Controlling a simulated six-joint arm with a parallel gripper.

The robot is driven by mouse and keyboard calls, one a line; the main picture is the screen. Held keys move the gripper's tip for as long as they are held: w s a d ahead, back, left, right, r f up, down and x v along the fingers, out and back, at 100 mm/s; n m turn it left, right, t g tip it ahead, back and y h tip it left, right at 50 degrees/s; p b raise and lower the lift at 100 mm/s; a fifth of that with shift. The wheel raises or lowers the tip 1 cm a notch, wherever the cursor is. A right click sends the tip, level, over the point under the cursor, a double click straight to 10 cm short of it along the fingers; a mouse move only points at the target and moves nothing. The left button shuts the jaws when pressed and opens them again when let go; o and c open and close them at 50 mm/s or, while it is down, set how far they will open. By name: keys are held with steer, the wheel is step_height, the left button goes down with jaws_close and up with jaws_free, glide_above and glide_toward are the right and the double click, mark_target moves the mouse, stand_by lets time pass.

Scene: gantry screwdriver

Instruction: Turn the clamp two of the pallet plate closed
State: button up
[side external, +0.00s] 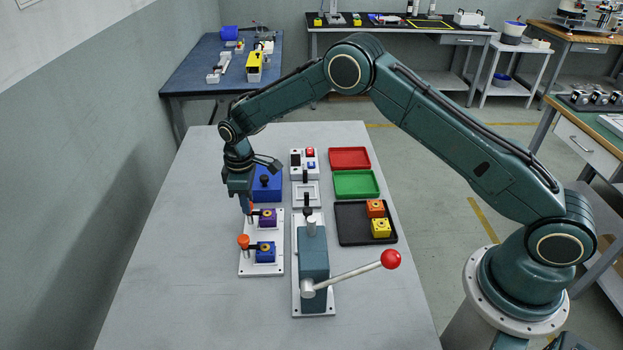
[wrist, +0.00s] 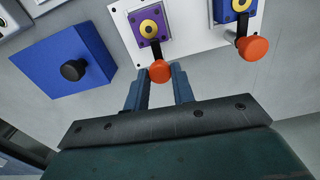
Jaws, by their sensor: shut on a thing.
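The white pallet plate (side external: 247,268) lies on the grey table and carries a purple block (side external: 268,218) and a blue block (side external: 266,252), each with a yellow ring on top. Each block has a clamp with a black lever and an orange knob. My gripper (side external: 248,206) points down at the plate's left edge beside the purple block. In the wrist view its fingers sit either side of the orange knob (wrist: 160,71) of the purple block's clamp, shut on it. The other orange knob (wrist: 252,47) stands free by the blue block. I cannot tell which clamp is numbered two.
A blue box (side external: 266,186) with a black knob stands behind the plate. A press (side external: 313,255) with a red-balled lever (side external: 390,259) stands to the right. Red (side external: 349,158), green (side external: 356,184) and black trays (side external: 352,238) lie farther right. The table's left side is clear.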

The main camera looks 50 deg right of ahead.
steer(key=shift+r+n, duration=0.1)
steer(key=shift+n, duration=0.4)
steer(key=o, duration=1)
step_height(320, 180, up, 14)
stand_by(0.4)
